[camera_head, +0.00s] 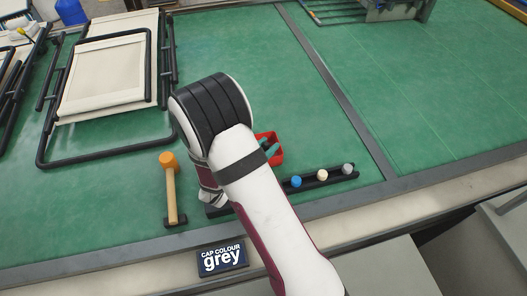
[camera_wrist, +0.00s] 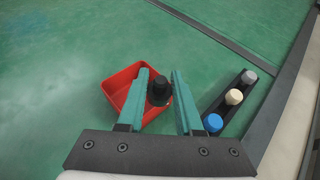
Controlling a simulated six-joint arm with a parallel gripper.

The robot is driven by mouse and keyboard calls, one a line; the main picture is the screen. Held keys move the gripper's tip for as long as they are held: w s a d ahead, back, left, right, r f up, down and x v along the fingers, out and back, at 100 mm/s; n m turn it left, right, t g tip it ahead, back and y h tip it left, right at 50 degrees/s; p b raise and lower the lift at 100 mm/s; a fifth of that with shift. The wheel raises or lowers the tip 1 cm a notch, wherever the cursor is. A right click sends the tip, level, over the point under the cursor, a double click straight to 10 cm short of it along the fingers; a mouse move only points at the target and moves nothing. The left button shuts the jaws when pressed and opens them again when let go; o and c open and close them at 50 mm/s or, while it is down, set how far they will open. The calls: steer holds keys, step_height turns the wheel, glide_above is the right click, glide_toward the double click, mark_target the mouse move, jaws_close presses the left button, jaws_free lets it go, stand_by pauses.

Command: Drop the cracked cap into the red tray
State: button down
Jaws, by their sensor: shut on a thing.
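The red tray (camera_wrist: 112,86) lies on the green bench top in the wrist view; in the camera_head view my arm hides most of the red tray (camera_head: 279,157). My gripper (camera_wrist: 159,76) has teal fingers and is shut on a black cap (camera_wrist: 159,87). The cap shows over the tray's right part, between the fingers; its height above the tray is hard to judge. I cannot make out a clear crack on it. In the camera_head view the held cap is hidden and only a bit of teal finger shows over the tray.
A dark rack (camera_head: 333,177) right of the tray holds a blue cap (camera_head: 296,182), a cream cap (camera_head: 322,174) and a grey cap (camera_head: 348,168). An orange-headed mallet (camera_head: 170,188) stands left of my arm. A sign (camera_head: 222,257) reads "CAP COLOUR grey". Lounger frames (camera_head: 107,75) lie at the back left.

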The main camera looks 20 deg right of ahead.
mark_target(270, 140)
steer(key=w+d, duration=0.3)
steer(key=w, duration=0.3)
steer(key=shift+s+a+f, duration=0.1)
steer(key=shift+a+f, duration=0.05)
steer(key=shift+f, duration=1.05)
steer(key=shift+s+a+f, duration=0.1)
steer(key=shift+f, duration=1.05)
steer(key=shift+c, duration=2.4)
jaws_free()
steer(key=v, duration=1.6)
steer(key=shift+d+f, duration=0.1)
steer(key=shift+f, duration=0.05)
